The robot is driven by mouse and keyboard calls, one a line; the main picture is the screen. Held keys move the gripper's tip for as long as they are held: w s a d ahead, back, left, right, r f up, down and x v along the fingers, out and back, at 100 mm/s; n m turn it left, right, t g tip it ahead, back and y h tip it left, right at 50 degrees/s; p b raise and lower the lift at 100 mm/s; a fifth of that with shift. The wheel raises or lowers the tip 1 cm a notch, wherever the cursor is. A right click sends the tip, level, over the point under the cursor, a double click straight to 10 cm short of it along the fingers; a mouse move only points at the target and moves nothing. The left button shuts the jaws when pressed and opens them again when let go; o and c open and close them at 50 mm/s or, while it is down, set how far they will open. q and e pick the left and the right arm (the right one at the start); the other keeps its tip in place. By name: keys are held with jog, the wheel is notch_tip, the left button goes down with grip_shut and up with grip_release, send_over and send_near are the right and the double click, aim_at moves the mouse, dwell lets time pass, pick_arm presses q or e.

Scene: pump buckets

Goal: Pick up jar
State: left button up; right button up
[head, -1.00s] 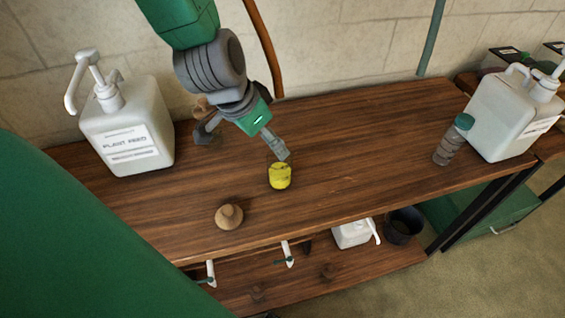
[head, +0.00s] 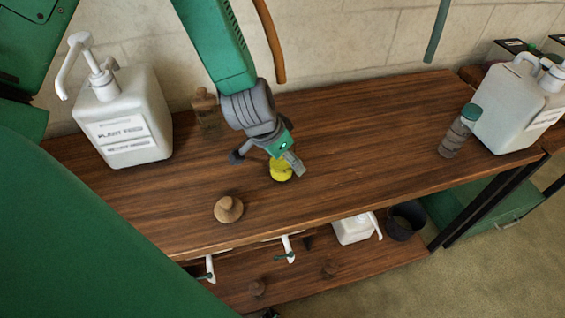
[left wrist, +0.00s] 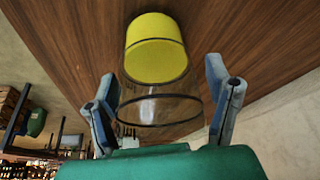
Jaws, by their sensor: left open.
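A small jar with a yellow part (head: 281,172) stands on the wooden table near its middle. In the left wrist view the jar's yellow end (left wrist: 156,50) and clear glass-like part lie between and just ahead of the fingers. My left gripper (head: 267,161) is directly over and behind the jar, its fingers spread to either side. In the left wrist view my left gripper (left wrist: 162,82) is open, with gaps showing between the fingers and the jar. The wrist partly hides the jar in the head view. My right gripper is not in view.
A white plant feed pump bottle (head: 124,115) stands left, a brown bottle (head: 207,112) behind, and a brown knob-like object (head: 228,209) in front. A green-capped bottle (head: 459,132) and white container (head: 512,110) stand right. The table (head: 370,150) right of the jar is clear.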

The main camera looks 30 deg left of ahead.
pick_arm(q)
jog(key=shift+a, duration=0.15)
jog(key=shift+c, duration=0.4)
grip_shut()
